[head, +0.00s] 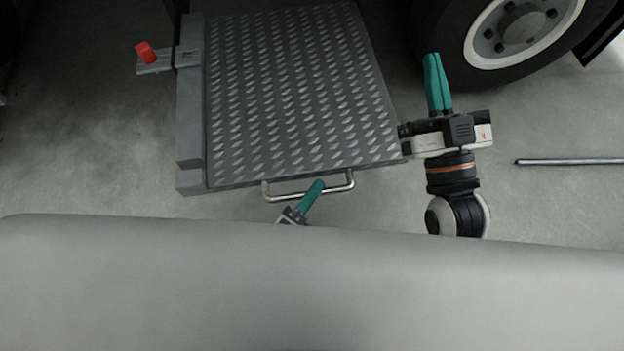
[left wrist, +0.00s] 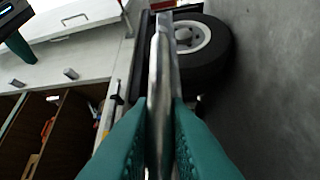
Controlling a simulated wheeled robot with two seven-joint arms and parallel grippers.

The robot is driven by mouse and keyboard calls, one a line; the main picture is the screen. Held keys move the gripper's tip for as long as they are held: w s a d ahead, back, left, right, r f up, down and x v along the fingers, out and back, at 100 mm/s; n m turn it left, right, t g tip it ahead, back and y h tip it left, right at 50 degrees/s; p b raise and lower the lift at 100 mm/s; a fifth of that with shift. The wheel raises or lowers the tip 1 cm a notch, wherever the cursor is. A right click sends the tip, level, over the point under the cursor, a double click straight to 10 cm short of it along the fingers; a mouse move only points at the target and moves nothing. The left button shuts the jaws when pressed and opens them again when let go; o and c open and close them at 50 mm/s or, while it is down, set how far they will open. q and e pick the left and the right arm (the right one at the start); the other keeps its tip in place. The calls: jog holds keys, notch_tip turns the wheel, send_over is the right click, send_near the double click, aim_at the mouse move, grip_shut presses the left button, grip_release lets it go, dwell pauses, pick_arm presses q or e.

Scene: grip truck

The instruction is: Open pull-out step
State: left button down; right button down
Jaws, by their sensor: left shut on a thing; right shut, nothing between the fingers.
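The pull-out step (head: 295,85) is a grey tread-plate platform that extends toward me in the head view. A metal bar handle (head: 342,186) sits on its front edge. My left gripper (head: 316,187) is at this handle, its green fingers shut on the bar. In the left wrist view the handle (left wrist: 159,80) runs upright between the green fingers. My right gripper (head: 433,62) is shut and empty to the right of the step, pointing away toward the wheel. A red knob (head: 146,52) is on a bracket at the step's left side.
A truck wheel (head: 515,35) stands at the upper right, near my right gripper. A thin metal rod (head: 570,161) shows at the right. An open compartment with shelves (left wrist: 50,130) shows in the left wrist view. Bare concrete floor lies left of the step.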

pick_arm(q)
jog(key=shift+s+d+f, duration=0.1)
jog(key=shift+s+f, duration=0.05)
jog(key=shift+s, duration=0.1)
pick_arm(e)
jog(key=shift+w+f, duration=0.1)
pick_arm(q)
jog(key=c, duration=1.7)
grip_release()
jog(key=o, duration=0.3)
